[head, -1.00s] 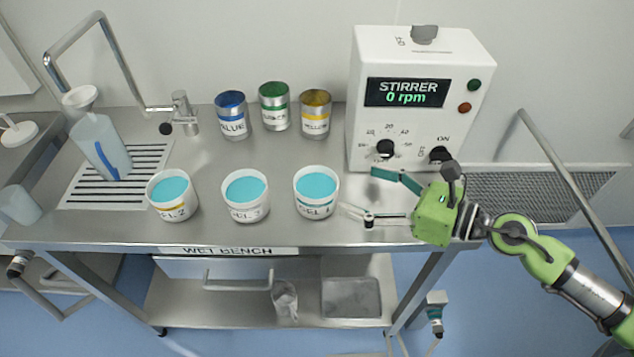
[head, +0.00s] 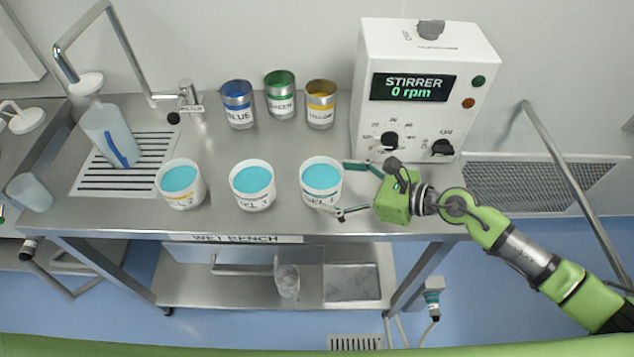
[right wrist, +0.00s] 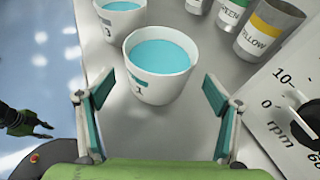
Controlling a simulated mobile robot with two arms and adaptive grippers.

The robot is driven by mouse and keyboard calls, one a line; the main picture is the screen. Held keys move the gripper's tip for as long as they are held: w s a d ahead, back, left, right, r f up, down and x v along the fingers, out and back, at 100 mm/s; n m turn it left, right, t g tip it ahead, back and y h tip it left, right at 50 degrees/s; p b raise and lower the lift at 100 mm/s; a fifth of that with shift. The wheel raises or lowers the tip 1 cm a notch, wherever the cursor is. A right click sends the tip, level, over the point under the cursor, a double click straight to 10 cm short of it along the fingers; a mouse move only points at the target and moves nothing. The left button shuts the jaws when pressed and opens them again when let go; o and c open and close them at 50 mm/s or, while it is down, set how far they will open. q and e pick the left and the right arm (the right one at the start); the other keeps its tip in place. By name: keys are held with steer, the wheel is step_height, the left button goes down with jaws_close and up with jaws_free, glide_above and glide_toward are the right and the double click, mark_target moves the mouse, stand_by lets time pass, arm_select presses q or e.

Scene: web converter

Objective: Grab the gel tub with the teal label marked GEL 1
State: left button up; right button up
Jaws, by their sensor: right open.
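The GEL 1 tub (head: 321,182) is a white round tub with blue-green gel and a teal label band, the rightmost of the front row. It stands upright on the bench. My right gripper (head: 352,190) is open just to its right, one finger toward the back and one toward the front, around the tub's near right side. In the right wrist view the tub (right wrist: 150,88) stands ahead between the spread fingers (right wrist: 155,115), not gripped. My left gripper does not show in the head view.
GEL 3 (head: 252,200) and yellow-labelled GEL 2 (head: 181,197) tubs stand to the left. BLUE (head: 237,118), GREEN (head: 281,107) and YELLOW (head: 320,117) cans stand behind. The stirrer box (head: 425,85) rises behind my right gripper. The bench front edge (head: 345,228) is close in front.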

mark_target(304, 181)
steer(key=a, duration=0.1)
steer(key=a+f+p, duration=0.1)
steer(key=a, duration=0.2)
steer(key=shift+w+a+f, duration=0.1)
steer(key=shift+w+f, duration=0.2)
steer(key=shift+w, duration=0.1)
steer(key=shift+w+f, duration=0.15)
steer(key=shift+w, duration=0.25)
steer(key=shift+w+d, duration=0.2)
steer(key=shift+w, duration=0.05)
steer(key=shift+c, duration=0.8)
steer(key=c, duration=1.3)
steer(key=shift+s+a, duration=0.1)
steer(key=shift+c, duration=0.4)
